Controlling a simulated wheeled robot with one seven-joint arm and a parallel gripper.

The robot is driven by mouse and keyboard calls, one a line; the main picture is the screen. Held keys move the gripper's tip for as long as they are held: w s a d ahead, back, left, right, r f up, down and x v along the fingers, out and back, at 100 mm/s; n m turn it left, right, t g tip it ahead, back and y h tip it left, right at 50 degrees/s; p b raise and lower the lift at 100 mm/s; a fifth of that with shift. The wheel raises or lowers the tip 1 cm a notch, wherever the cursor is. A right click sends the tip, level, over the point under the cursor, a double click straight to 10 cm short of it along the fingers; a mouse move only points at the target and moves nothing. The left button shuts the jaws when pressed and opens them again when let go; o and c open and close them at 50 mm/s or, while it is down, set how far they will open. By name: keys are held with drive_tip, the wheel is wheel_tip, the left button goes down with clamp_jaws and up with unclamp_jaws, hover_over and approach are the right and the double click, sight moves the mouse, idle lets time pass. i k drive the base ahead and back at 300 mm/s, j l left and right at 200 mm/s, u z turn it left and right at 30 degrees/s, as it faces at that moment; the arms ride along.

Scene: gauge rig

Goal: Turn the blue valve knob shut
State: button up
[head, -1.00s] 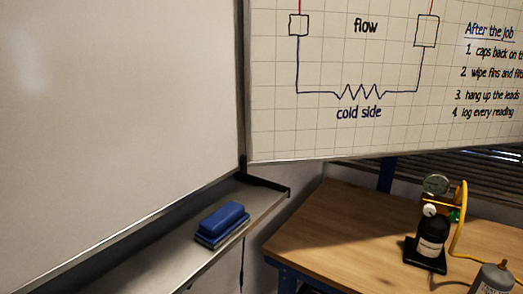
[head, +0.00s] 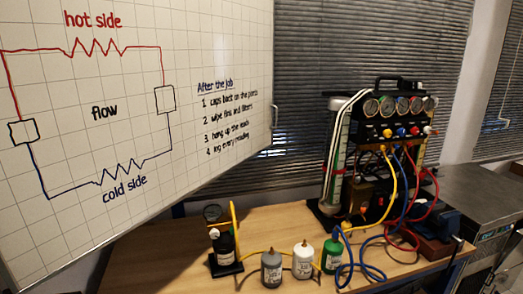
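The gauge rig (head: 380,140) stands at the right on the wooden bench in the head view. It has a row of several round gauges (head: 402,105) near its top. Below the gauges is a row of small coloured knobs, and the blue valve knob (head: 401,132) is among them. It is small here, and I cannot tell how far it is turned. A blue hose (head: 405,180) hangs below it. My gripper is not in view.
Wooden bench (head: 280,222) holds a grey bottle (head: 271,268), a white bottle (head: 303,260) and a green bottle (head: 332,252) at its front. Yellow, blue and red hoses loop over the bench. A whiteboard (head: 130,120) fills the left.

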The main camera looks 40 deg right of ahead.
sight(401, 132)
drive_tip(key=z, duration=2.3)
